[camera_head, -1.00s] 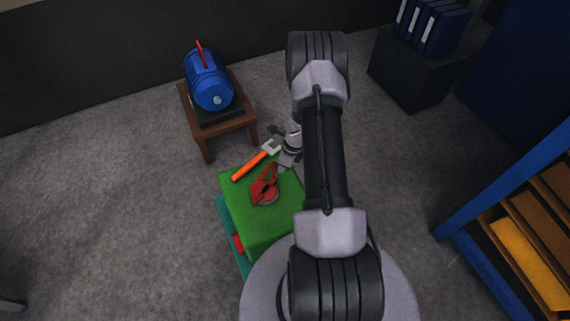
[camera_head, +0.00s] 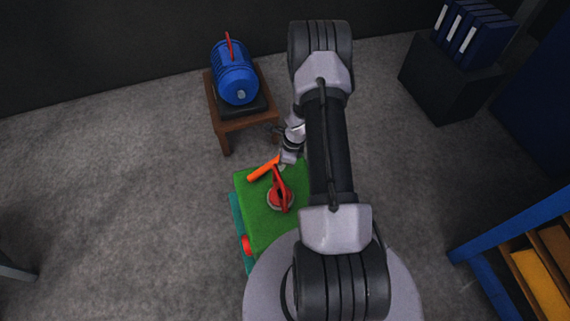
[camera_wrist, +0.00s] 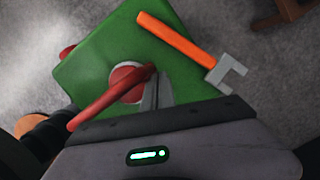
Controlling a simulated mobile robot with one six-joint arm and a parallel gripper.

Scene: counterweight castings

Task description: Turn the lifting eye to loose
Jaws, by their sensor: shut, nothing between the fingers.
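The red lifting eye (camera_head: 281,190) stands on a round base with a pale rim on top of the green block (camera_head: 250,215). In the wrist view the eye (camera_wrist: 105,102) shows as a red bar slanting to the lower left, over a red disc on the green top (camera_wrist: 105,50). My gripper (camera_head: 284,165) is at the far side of the eye. In the wrist view its shut fingers (camera_wrist: 155,90) are beside the bar's upper end, with nothing between them. I cannot tell whether they touch it.
An orange-handled wrench (camera_wrist: 180,40) lies on the green top near the fingers; it also shows in the head view (camera_head: 262,168). A blue motor (camera_head: 235,80) sits on a brown stool behind. A blue-framed shelf (camera_head: 510,240) stands at the right.

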